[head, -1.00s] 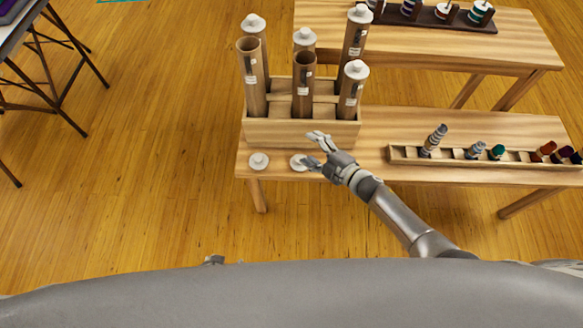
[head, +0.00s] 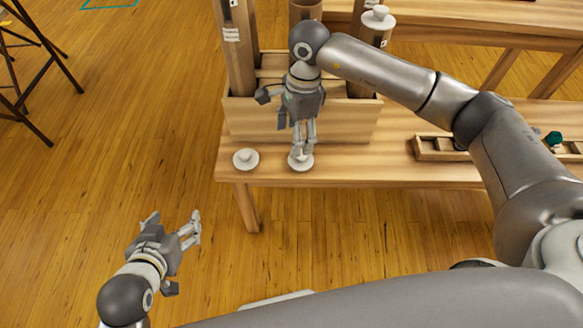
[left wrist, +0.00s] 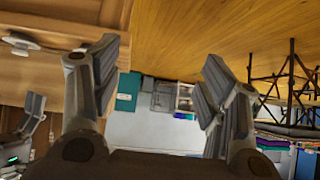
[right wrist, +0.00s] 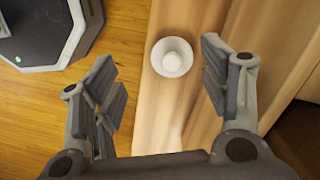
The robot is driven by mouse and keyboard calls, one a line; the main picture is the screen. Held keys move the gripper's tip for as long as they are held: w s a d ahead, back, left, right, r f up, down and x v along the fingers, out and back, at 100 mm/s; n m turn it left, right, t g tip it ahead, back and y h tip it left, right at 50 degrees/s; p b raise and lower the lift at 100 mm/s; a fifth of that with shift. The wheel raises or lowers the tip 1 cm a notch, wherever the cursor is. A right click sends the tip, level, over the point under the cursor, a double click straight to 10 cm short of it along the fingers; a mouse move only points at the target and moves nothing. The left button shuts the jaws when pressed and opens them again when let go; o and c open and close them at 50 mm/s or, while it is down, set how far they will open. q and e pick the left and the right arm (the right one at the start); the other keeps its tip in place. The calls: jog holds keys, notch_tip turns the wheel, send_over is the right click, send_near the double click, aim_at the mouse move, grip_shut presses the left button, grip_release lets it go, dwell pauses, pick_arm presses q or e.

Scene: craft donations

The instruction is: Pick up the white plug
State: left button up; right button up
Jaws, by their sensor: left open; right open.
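Two white plugs lie on the front edge of the wooden bench in the head view. One white plug (head: 246,158) is at the left, clear of both grippers. The other white plug (head: 301,163) is directly below my right gripper (head: 302,152), whose fingers point down and partly hide it. In the right wrist view, a round white plug (right wrist: 172,57) shows between the spread, empty fingers. My left gripper (head: 186,232) is open and empty over the floor, in front of the bench. The left wrist view shows a white plug (left wrist: 20,42) at its upper left.
A wooden rack (head: 345,122) with upright tubes stands just behind the plugs; a white cap (head: 379,18) tops one tube. A low spool tray (head: 436,148) lies on the bench at right. My right arm crosses above the bench. The floor in front is free.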

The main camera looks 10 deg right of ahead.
aim_at(301, 159)
jog(key=shift+w+d+f+n+t+h+b, duration=0.15)
jog(key=shift+w+d+h+b, duration=0.15)
jog(key=shift+d, duration=0.25)
jog(key=shift+w+d+n+t+h+b, duration=0.1)
jog(key=shift+w+d+n+t+h, duration=0.1)
jog(key=shift+d+h, duration=0.25)
notch_tip(301, 159, down, 5)
jog(key=shift+r+b, duration=0.1)
jog(key=shift+b, duration=0.3)
jog(key=shift+f, duration=0.55)
jog(key=f+b, duration=0.1)
jog(key=f, duration=0.3)
jog(key=shift+a+f+b, duration=0.1)
jog(key=shift+a+b, duration=0.1)
jog(key=shift+b, duration=0.1)
pick_arm(q)
jog(key=w+d+r+t+h, duration=0.1)
jog(key=w+r+t, duration=0.1)
jog(key=r+t, duration=0.2)
jog(key=w+d+r+t+h, duration=0.1)
jog(key=w+r+t, duration=0.2)
jog(key=r, duration=0.5)
jog(key=shift+w+d+t, duration=0.3)
jog(key=shift+d+t, duration=0.1)
jog(key=shift+t, duration=0.1)
pick_arm(e)
jog(key=shift+f, duration=0.15)
pick_arm(q)
jog(key=shift+r, duration=0.1)
